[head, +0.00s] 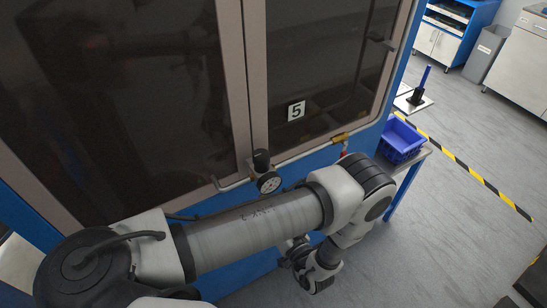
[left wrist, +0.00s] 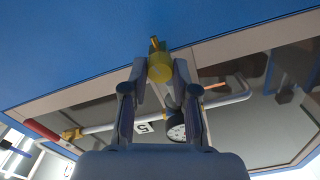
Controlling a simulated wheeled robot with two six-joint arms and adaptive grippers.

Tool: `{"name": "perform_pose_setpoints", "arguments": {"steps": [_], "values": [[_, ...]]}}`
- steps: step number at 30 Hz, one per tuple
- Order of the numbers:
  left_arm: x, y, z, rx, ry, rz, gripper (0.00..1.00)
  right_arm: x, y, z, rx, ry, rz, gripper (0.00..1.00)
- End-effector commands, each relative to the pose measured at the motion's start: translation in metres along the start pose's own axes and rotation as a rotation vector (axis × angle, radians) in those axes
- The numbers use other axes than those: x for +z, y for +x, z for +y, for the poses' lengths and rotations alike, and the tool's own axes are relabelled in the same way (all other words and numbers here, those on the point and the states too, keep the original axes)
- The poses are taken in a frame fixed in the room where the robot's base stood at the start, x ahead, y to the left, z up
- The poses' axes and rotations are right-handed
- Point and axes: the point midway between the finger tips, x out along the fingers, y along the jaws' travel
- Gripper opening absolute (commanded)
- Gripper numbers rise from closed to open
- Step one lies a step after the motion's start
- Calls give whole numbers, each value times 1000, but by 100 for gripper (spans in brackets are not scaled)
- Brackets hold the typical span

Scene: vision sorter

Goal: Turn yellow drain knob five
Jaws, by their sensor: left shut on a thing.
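The yellow drain knob (left wrist: 159,67) shows in the left wrist view, at the top centre between my fingertips. My left gripper (left wrist: 160,76) is shut on it, with one finger on each side. The black regulator with a round white-faced gauge (head: 269,182) sits on the pipe in front of the cabinet, and the gauge also shows in the left wrist view (left wrist: 176,132). A label reading 5 (head: 296,110) is on the dark door above. My right gripper is in neither view.
A metal pipe (head: 302,152) runs along the blue cabinet frame to a brass fitting (head: 340,138) with a red part. A blue bin (head: 401,139) stands to the right. Open grey floor (head: 450,230) lies beyond, with a yellow-black stripe (head: 465,167).

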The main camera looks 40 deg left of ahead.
Motion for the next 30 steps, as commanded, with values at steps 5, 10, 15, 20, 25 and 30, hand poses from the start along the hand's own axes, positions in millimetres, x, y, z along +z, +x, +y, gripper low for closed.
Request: {"name": "perform_pose_setpoints", "arguments": {"steps": [5, 10, 15, 20, 25, 30], "values": [[1, 1, 0, -2, 0, -2, 53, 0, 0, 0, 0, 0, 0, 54], [0, 0, 0, -1, 0, -1, 53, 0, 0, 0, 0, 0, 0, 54], [0, 0, 0, -1, -30, -1, 53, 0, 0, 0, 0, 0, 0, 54], [0, 0, 0, -1, -196, 0, 53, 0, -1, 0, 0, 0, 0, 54], [-5, 0, -2, -1, -474, -1, 53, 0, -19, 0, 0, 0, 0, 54], [0, 5, 4, -1, -626, 0, 53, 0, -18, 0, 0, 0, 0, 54]]}}
